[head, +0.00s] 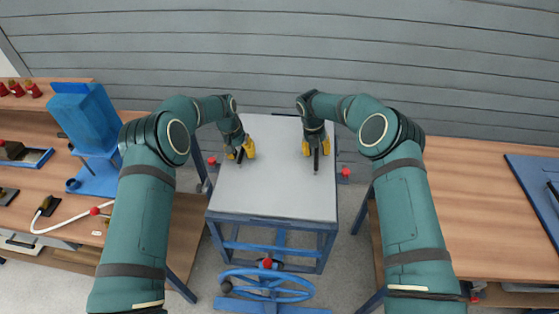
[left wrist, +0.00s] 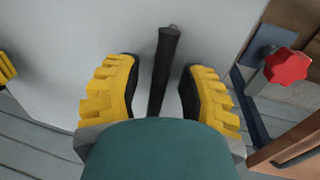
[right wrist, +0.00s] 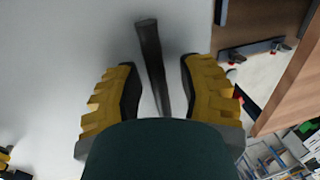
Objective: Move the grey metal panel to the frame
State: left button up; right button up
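The grey metal panel (head: 275,185) lies flat on top of a blue stand (head: 265,232) in the middle of the head view. My left gripper (head: 240,153) is over the panel's left part and my right gripper (head: 316,150) over its right part. Both have yellow fingers spread apart. A dark bar (left wrist: 166,65) lies between the left fingers with a gap on each side. A similar dark bar (right wrist: 151,60) lies between the right fingers, also with gaps. I cannot tell how the bars join the panel. I cannot tell which thing is the frame.
Red knobs (head: 345,173) show beside the panel's edges. A blue handwheel (head: 265,284) is at the stand's front. Wooden benches stand left (head: 140,215) and right (head: 480,205), with a blue fixture (head: 88,115) on the left one. A grey slatted wall (head: 280,50) closes the back.

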dwell(0.4)
jog(key=shift+a+r, duration=0.15)
jog(key=shift+r, duration=0.4)
pick_arm(q)
notch_tip(320, 180, up, 12)
jog(key=a, duration=0.2)
jog(key=shift+w+f, duration=0.15)
jog(key=shift+w, duration=0.05)
pick_arm(e)
notch_tip(320, 180, up, 11)
jog(key=a, duration=0.2)
jog(key=shift+w+f, duration=0.15)
pick_arm(q)
jog(key=shift+a, duration=0.1)
